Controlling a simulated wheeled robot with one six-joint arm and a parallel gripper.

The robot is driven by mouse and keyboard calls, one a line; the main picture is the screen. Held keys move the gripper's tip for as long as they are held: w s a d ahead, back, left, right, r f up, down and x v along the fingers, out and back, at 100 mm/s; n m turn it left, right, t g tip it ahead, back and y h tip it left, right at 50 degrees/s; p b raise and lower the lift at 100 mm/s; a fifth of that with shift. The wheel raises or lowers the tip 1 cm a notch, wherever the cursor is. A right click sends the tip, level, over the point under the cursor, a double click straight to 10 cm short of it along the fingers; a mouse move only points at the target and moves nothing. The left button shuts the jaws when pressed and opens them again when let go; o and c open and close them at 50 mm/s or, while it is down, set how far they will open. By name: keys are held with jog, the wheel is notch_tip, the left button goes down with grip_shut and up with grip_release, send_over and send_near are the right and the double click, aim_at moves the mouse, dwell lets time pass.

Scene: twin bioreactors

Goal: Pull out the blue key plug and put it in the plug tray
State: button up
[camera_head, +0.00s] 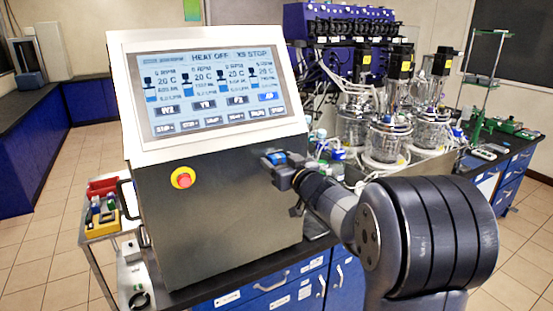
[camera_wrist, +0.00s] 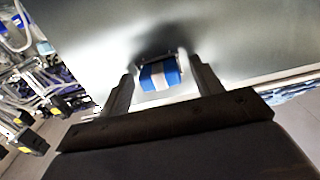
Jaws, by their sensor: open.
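The blue key plug (camera_wrist: 160,76), with a pale band across it, sits against the metal side of the controller cabinet (camera_head: 220,215). In the wrist view it lies between the two fingers of my gripper (camera_wrist: 162,68), with gaps on both sides, so the gripper is open around it. In the head view my gripper (camera_head: 275,161) is at the cabinet's right side, below the screen, and a bit of blue shows there. A yellow tray (camera_head: 103,231) holding small items stands on the cart at left; I cannot tell whether it is the plug tray.
A red emergency button (camera_head: 183,178) sticks out of the cabinet front. A red bin (camera_head: 101,187) is behind the yellow tray on the cart. Glass bioreactor vessels (camera_head: 388,138) with tubing crowd the bench at right. Tiled floor is open at left.

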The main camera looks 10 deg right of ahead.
jog(key=shift+c, duration=0.3)
jog(key=c, duration=0.9)
jog(key=o, duration=1.2)
jog(key=b+v, duration=0.1)
jog(key=v, duration=0.9)
jog(key=shift+s+d, duration=0.15)
jog(key=shift+s, duration=0.25)
jog(key=shift+w, duration=0.15)
jog(key=p+x, duration=0.1)
jog(key=x, duration=0.9)
jog(key=shift+w, duration=0.3)
